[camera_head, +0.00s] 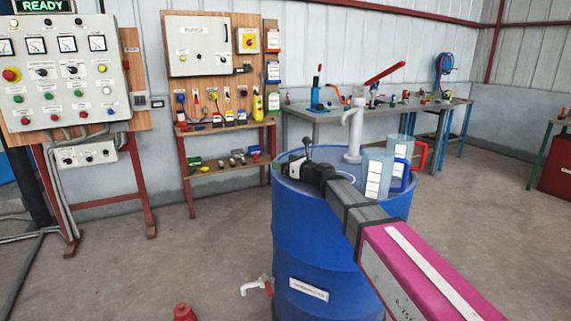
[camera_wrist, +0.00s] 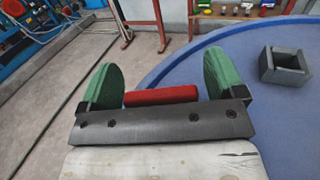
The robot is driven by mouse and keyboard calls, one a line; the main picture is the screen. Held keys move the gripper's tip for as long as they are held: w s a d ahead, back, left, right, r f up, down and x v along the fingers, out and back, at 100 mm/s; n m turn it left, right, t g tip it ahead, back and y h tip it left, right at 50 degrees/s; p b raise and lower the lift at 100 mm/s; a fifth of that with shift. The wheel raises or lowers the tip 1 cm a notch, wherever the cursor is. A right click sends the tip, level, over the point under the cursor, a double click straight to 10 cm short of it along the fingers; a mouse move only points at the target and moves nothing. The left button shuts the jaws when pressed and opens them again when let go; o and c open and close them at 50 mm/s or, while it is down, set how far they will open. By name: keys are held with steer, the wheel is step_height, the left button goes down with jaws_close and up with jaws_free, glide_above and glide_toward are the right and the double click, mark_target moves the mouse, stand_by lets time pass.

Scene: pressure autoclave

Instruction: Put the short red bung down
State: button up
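My gripper (camera_wrist: 162,80) reaches over the blue drum's top and also shows small and dark in the head view (camera_head: 310,168). Its two green-padded fingers stand wide apart. A red block-like piece (camera_wrist: 160,95) shows between them, close behind the dark finger mount. Narrow gaps show at its sides, and I cannot tell whether it is the bung or part of the gripper. In the head view a small red tapered object (camera_head: 185,312) is at the bottom edge, low by the floor and cut off by the frame. I cannot tell whether that is the bung.
The blue drum (camera_head: 310,235) has clear cylinders (camera_head: 377,172), a pale pump (camera_head: 354,130) and, in the wrist view, a grey square holder (camera_wrist: 285,66) on top. A tap (camera_head: 257,287) juts from its lower left. A workbench (camera_head: 300,113) stands behind.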

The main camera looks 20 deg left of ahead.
steer(key=shift+r, duration=0.1)
steer(key=v, duration=0.7)
steer(key=shift+s+d+r, duration=0.1)
steer(key=shift+d, duration=0.15)
